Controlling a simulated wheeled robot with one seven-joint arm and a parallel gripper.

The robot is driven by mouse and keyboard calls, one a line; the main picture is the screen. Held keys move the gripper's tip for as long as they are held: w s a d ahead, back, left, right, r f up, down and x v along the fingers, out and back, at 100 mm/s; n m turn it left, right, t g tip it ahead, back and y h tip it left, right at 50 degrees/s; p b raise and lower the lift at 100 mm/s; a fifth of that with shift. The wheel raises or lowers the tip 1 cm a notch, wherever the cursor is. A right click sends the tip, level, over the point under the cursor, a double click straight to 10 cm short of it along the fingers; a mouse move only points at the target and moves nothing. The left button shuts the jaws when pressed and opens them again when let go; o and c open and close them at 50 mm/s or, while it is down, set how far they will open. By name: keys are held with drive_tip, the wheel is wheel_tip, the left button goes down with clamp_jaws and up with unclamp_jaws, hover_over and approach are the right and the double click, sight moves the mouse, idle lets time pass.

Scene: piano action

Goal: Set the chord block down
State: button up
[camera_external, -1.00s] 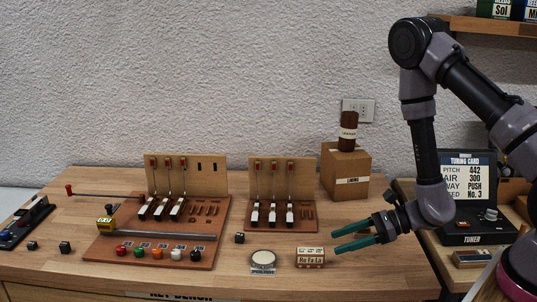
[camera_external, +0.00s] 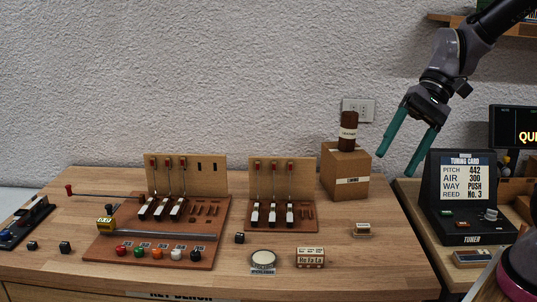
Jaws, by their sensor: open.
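A small wooden block lettered with note names ending "Fa La" (camera_external: 311,258) stands on the bench near the front, right of the round pale disc (camera_external: 263,257); it appears to be the chord block. My gripper (camera_external: 396,165) is open and empty, raised above the bench's right side with its teal fingers pointing down. It is well apart from the lettered block.
Two key boards with upright wooden backs (camera_external: 283,180) stand at the bench's middle and left. A tuner with a tuning card (camera_external: 465,205) stands at right. The bench's front right is clear.

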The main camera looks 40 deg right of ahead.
drive_tip(key=s+d+r+n+t+h, duration=0.4)
drive_tip(key=d+r+t+h, duration=0.2)
drive_tip(key=r, duration=0.4)
drive_tip(key=shift+d+r, duration=0.4)
drive_tip(key=shift+d, duration=0.5)
